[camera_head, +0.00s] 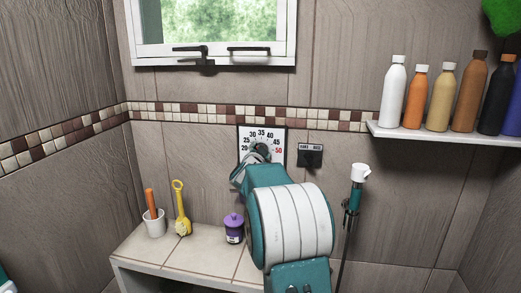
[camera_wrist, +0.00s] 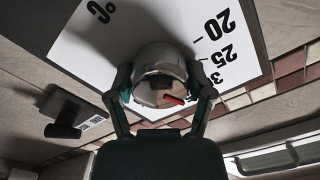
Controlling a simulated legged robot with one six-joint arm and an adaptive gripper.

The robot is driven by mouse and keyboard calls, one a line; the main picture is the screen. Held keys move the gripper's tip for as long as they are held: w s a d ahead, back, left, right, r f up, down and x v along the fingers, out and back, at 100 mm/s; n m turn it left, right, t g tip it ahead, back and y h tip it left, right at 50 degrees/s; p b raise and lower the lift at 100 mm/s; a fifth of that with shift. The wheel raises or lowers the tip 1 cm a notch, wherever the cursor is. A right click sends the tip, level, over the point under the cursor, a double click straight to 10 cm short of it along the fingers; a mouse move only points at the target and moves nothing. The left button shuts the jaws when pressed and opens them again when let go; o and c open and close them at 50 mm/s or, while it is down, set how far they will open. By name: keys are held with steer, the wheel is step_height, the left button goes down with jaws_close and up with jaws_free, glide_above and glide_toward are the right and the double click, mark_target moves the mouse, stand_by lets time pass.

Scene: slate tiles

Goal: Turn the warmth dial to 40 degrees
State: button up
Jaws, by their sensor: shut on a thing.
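The warmth dial (camera_head: 262,149) sits on a white scale plate (camera_head: 243,132) on the tiled wall, numbered from 20 to 50, with 50 in red. In the wrist view the round grey dial (camera_wrist: 158,82) is between the two fingers of my gripper (camera_wrist: 160,92), which is shut on it. A red mark on the dial points to the lower right there. The 20, 25 and part of the 30 show on the plate (camera_wrist: 150,20); the other numbers are hidden. In the head view my gripper (camera_head: 258,159) covers the dial's lower part, so its reading cannot be told.
A small black lever control (camera_head: 311,157) is just right of the plate. A shower handset (camera_head: 359,174) stands further right. A bench (camera_head: 190,254) below holds a cup (camera_head: 155,227), a yellow scoop (camera_head: 182,211) and a purple jar (camera_head: 234,231). Several bottles stand on a shelf (camera_head: 450,139).

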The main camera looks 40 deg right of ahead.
steer(key=m, duration=0.5)
steer(key=shift+w+r, duration=0.1)
steer(key=shift+a+m, duration=0.1)
steer(key=shift+m, duration=2.3)
steer(key=o, duration=1.1)
steer(key=v, duration=1.2)
